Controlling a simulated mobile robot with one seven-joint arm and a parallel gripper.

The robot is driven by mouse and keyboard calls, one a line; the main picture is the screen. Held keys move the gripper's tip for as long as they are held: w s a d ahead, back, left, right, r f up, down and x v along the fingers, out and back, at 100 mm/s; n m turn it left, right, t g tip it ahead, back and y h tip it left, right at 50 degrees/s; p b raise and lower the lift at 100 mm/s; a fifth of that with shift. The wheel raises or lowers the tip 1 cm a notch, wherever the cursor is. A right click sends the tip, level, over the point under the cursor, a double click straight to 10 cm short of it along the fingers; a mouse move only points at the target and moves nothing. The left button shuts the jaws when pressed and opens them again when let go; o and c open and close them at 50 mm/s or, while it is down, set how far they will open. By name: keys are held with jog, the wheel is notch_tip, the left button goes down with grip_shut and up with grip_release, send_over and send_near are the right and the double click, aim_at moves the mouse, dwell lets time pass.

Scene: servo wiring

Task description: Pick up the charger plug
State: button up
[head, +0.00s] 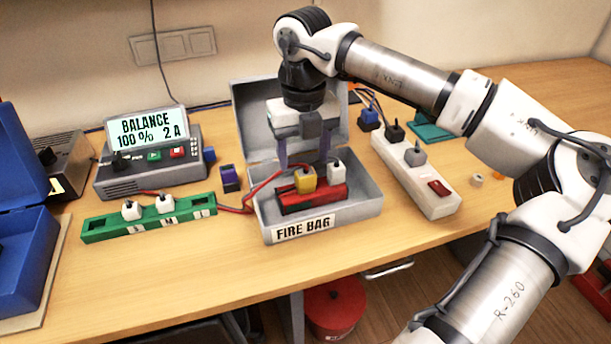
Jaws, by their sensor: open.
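Several plugs are in view, and none is labelled as the charger plug. A yellow plug (305,180) and a white plug (337,172) sit at the red battery pack (312,198) inside the grey metal box marked FIRE BAG (370,203). Red wire runs to the yellow plug. My gripper (303,164) points down over the box, its two fingers apart and empty, just above or behind the yellow plug. I cannot tell whether they touch it. A grey plug (415,156) and a black plug (395,132) sit in the white power strip (436,206).
The box's lid (246,125) stands open behind my gripper. The balance charger (150,178) reads "BALANCE 100% 2 A". A green board (95,230) with two white plugs lies before it. A blue toolbox (20,255) is far left. The bench is clear at front right.

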aim_at(306, 172)
notch_tip(306, 172, down, 5)
jog(key=shift+d+f+p, duration=0.1)
jog(key=shift+d+p, duration=0.05)
jog(key=shift+p, duration=0.6)
jog(key=shift+c, duration=0.4)
jog(key=c, duration=1.1)
jog(key=shift+o, duration=0.2)
notch_tip(306, 172, up, 20)
jog(key=b, duration=0.2)
